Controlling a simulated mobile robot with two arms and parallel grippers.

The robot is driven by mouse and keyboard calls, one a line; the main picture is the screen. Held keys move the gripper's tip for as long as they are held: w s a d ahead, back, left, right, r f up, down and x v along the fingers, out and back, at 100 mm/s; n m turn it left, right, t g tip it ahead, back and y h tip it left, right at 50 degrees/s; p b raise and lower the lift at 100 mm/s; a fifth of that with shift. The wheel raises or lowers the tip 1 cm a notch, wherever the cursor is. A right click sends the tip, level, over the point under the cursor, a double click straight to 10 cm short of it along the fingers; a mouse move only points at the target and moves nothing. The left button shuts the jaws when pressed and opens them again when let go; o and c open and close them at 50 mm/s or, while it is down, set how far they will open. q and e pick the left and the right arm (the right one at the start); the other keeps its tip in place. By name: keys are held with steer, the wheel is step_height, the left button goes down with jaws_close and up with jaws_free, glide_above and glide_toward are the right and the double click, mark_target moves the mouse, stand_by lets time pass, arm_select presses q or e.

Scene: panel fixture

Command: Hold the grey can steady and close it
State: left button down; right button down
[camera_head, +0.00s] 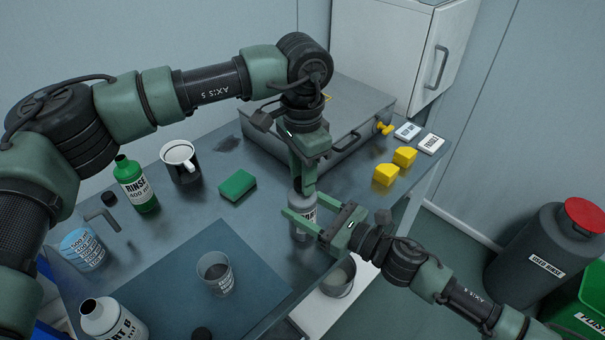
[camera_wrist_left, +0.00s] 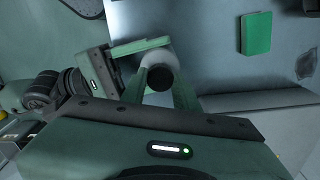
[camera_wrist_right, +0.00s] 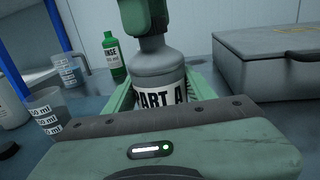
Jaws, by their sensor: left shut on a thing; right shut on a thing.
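The grey can (camera_head: 297,199) stands upright near the table's front edge; its label reads PART A in the right wrist view (camera_wrist_right: 160,72). My right gripper (camera_head: 303,222) is shut around the can's body from the side. My left gripper (camera_head: 306,182) points down over the can's top, just above its neck. In the left wrist view a dark round cap (camera_wrist_left: 160,78) sits between the left fingers, over the can's mouth, and they are shut on it. The fingers hide the join of cap and neck, so I cannot tell how far the cap is seated.
A clear cup (camera_head: 216,272) is on the dark mat. A green sponge (camera_head: 237,185), a rinse bottle (camera_head: 137,186), a mug (camera_head: 182,162) and a grey case (camera_head: 350,118) stand farther back. A bucket (camera_head: 339,277) is below right.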

arm_select(q)
steer(key=c, duration=1.1)
jaws_free()
steer(key=shift+o, duration=0.2)
steer(key=shift+r, duration=2.3)
steer(key=shift+c, duration=0.4)
